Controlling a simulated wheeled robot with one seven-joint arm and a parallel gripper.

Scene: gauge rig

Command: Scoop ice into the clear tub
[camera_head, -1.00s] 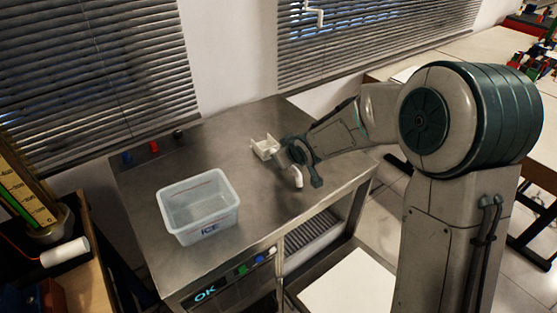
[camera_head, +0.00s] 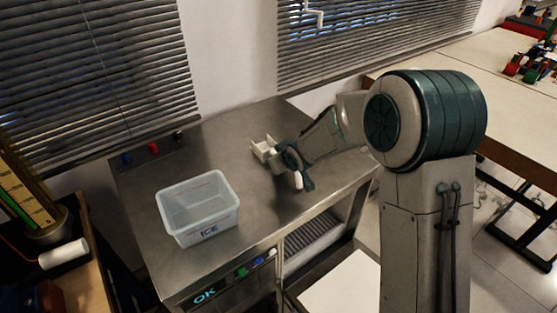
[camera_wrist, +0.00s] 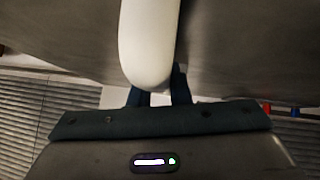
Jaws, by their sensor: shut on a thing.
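The clear tub (camera_head: 180,234), marked ICE, stands upright on the left part of the steel counter. Its inside looks empty. My gripper (camera_head: 291,164) is over the counter to the right of the tub and is shut on a white scoop (camera_head: 263,150). The scoop's open bowl points away to the upper left, and its rounded handle end sticks out on the near side of the gripper. In the wrist view the pale handle (camera_wrist: 149,45) lies across the dark fingers (camera_wrist: 160,88). No ice can be made out in these views.
The steel counter (camera_head: 235,150) is bare between tub and scoop. A ribbed opening (camera_head: 313,240) is in the counter's front, beside an OK display (camera_head: 204,295) and coloured buttons. Window blinds (camera_head: 90,80) are behind. A wooden bench with a gauge (camera_head: 22,205) stands left.

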